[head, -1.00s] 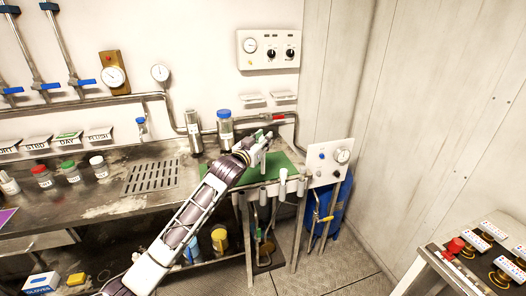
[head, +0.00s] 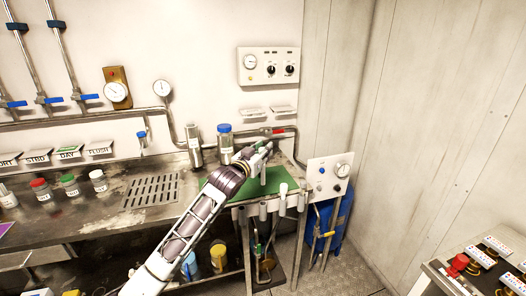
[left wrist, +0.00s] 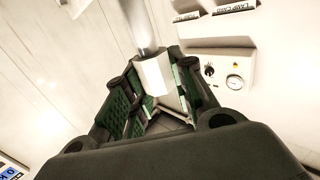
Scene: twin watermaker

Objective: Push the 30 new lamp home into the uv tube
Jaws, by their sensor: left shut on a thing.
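My left gripper (head: 264,150) is over the green mat (head: 222,189) at the right end of the bench. In the left wrist view its green-padded fingers (left wrist: 158,92) are shut on a white faceted end cap (left wrist: 153,74). A shiny pale tube (left wrist: 139,28) runs from this cap, away from the fingers. I take the capped piece to be the new lamp. In the head view a pale upright cylinder (head: 263,175) shows just below the gripper. I cannot tell whether it is the lamp or the uv tube, or how deep the lamp sits. My right gripper is not in view.
Several grey holders (head: 263,210) line the bench's front edge, one with a white piece (head: 283,188). A steel cylinder (head: 195,146) and a blue-capped jar (head: 225,143) stand behind the arm. A gauge panel (head: 330,177) is at the right, before a blue tank (head: 341,222).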

